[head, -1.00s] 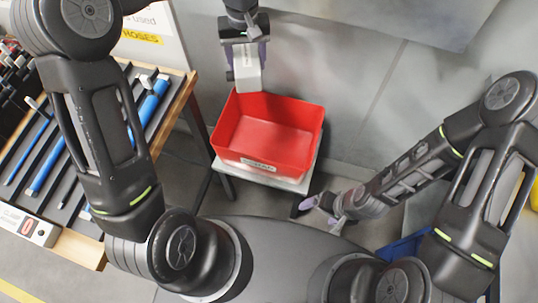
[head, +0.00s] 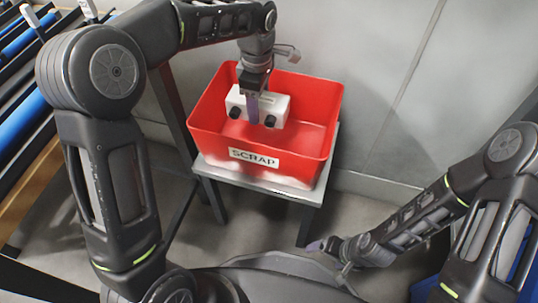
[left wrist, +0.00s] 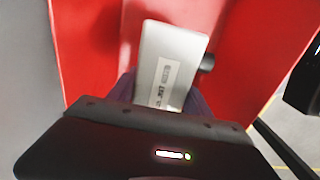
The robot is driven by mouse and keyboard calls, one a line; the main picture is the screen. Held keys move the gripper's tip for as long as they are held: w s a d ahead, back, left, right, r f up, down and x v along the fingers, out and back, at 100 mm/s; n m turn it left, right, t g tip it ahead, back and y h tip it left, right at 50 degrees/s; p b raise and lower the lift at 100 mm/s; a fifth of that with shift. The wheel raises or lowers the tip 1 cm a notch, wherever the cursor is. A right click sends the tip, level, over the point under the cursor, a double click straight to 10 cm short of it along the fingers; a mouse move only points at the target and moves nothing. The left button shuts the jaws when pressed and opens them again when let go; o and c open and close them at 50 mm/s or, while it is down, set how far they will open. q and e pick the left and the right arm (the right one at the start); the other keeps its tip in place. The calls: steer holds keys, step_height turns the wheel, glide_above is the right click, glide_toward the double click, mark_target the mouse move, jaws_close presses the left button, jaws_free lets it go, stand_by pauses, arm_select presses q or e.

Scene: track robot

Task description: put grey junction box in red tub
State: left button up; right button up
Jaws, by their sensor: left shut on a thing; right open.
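The grey junction box (head: 268,107) is a pale box with dark round fittings on its side. My left gripper (head: 254,112) is shut on it and holds it inside the opening of the red tub (head: 318,158). Whether the box touches the tub floor I cannot tell. In the left wrist view the box (left wrist: 172,62), with a label, sits between the fingers, with red tub walls (left wrist: 88,50) around it. The tub has a "SCRAP" label on its front. My right gripper (head: 325,246) is open and empty, low and to the right of the tub's stand.
The tub stands on a small grey table (head: 262,182) against a grey wall (head: 385,60). Floor is clear right of the stand.

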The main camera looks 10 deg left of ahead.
stand_by(0.3)
arm_select(q)
steer(key=b, duration=0.2)
glide_above(260, 138)
steer(key=shift+s+f, duration=0.1)
steer(key=shift+f, duration=2.4)
steer(key=shift+f+b, duration=1.05)
steer(key=shift+f, duration=1.45)
steer(key=shift+f, duration=0.15)
steer(key=o, duration=1.7)
